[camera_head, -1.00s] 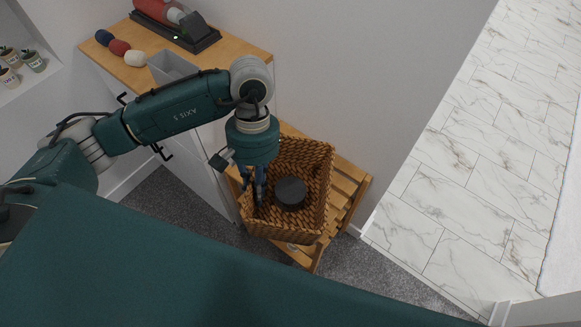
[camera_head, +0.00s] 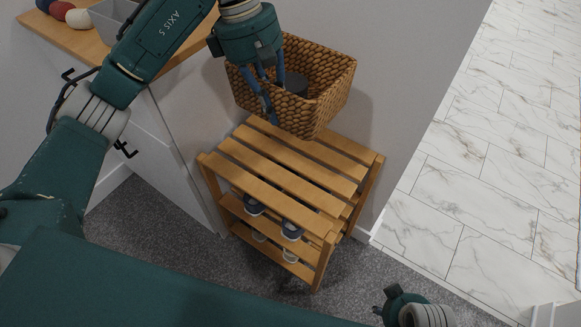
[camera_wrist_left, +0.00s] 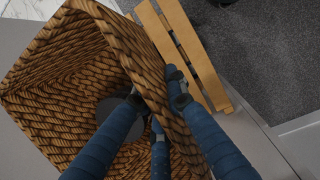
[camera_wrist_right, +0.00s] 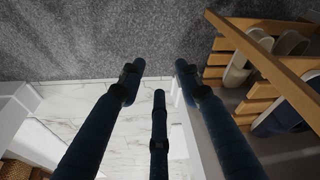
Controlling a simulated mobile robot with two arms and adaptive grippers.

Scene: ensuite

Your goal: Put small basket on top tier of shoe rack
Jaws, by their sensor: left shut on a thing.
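The small woven basket (camera_head: 318,105) is in my left gripper (camera_head: 264,88), which is shut on its near left wall, with fingers on both sides of that wall. The basket looks upright and overlaps the back part of the shoe rack's top tier (camera_head: 285,173); I cannot tell for sure whether it touches the slats. A dark round thing (camera_head: 293,84) lies inside it. In the left wrist view the fingers straddle the basket wall (camera_wrist_left: 135,60). My right gripper (camera_wrist_right: 158,75) has its fingers apart with nothing between them; the rack's slats (camera_wrist_right: 250,60) show at its right.
Shoes (camera_head: 291,230) stand on the rack's lower tiers. A cabinet (camera_head: 165,140) with a wooden top and dark handles is left of the rack. The wall is behind it, and marble tiles (camera_head: 490,170) lie to the right. Grey carpet (camera_head: 150,235) is in front.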

